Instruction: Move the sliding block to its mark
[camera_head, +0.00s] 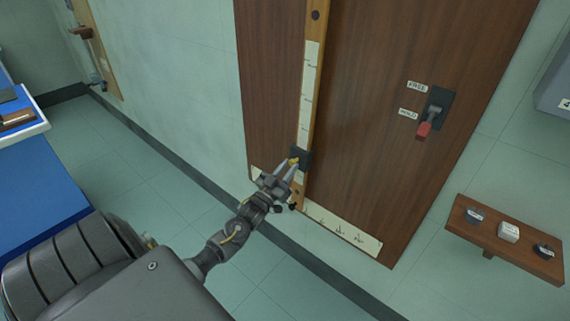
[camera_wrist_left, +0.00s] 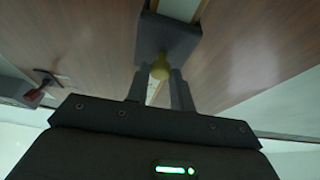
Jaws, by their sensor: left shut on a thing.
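The sliding block (camera_head: 302,154) is dark grey and sits on a vertical wooden rail (camera_head: 318,38) with a pale marked scale strip (camera_head: 309,85). It is low on the rail. A small yellow knob (camera_head: 294,162) sticks out from it. My left gripper (camera_head: 289,168) is shut on the knob. In the left wrist view the block (camera_wrist_left: 170,36) is ahead, with the yellow knob (camera_wrist_left: 160,68) between the fingers (camera_wrist_left: 160,88). I cannot tell which line on the scale is the mark. My right gripper is not in view.
The rail is on a brown wooden panel (camera_head: 390,60) on the wall. A red-handled lever (camera_head: 425,128) with two labels is to the right. A small shelf (camera_head: 465,225) with several small items is at the lower right. A blue table (camera_head: 40,190) stands at the left.

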